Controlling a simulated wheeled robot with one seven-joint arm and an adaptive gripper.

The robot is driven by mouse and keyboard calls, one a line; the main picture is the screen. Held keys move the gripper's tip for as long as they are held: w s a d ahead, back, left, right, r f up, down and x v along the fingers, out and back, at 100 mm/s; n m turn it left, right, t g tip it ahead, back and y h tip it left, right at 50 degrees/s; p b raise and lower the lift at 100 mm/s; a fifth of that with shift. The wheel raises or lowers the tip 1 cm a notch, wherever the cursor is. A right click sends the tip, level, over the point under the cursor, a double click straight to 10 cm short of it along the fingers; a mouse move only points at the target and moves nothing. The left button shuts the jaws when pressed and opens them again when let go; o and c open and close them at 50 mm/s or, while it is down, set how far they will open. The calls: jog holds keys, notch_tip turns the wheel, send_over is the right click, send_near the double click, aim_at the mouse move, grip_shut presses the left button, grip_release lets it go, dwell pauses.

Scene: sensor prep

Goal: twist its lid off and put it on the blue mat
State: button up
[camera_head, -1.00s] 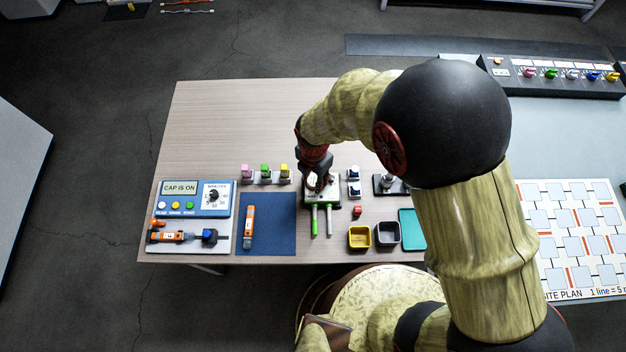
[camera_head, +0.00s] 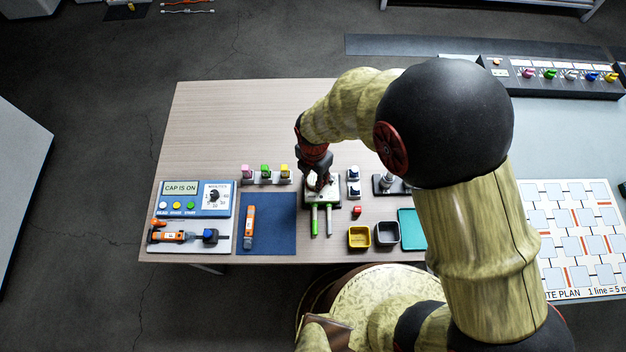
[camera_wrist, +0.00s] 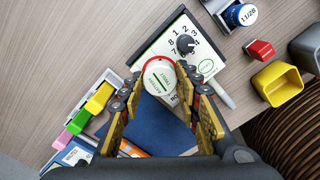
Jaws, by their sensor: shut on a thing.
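A round white lid (camera_wrist: 160,78) with printed lettering and a red ring around its edge shows in the wrist view. It sits at the corner of a white unit with a numbered dial (camera_wrist: 186,44). My gripper (camera_wrist: 157,80) has its fingers on both sides of the lid and is shut on it. In the head view my gripper (camera_head: 318,180) is low over this unit and hides most of the lid. What is under the lid is hidden. The blue mat (camera_head: 278,236) lies left of the unit, with an orange device (camera_head: 249,227) on its left part.
Pink, green and yellow blocks (camera_head: 264,170) stand behind the mat. A control panel reading "CAP IS ON" (camera_head: 180,188) is at left. Yellow (camera_head: 359,237) and dark (camera_head: 387,234) bins and a red piece (camera_head: 357,210) are right of the unit. The mat's right part is clear.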

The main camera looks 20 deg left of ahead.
aim_at(314, 179)
jog(key=shift+r+p, duration=0.55)
jog(key=shift+r, duration=0.3)
dwell(0.6)
jog(key=shift+r+p, duration=1.15)
jog(key=shift+r, duration=0.25)
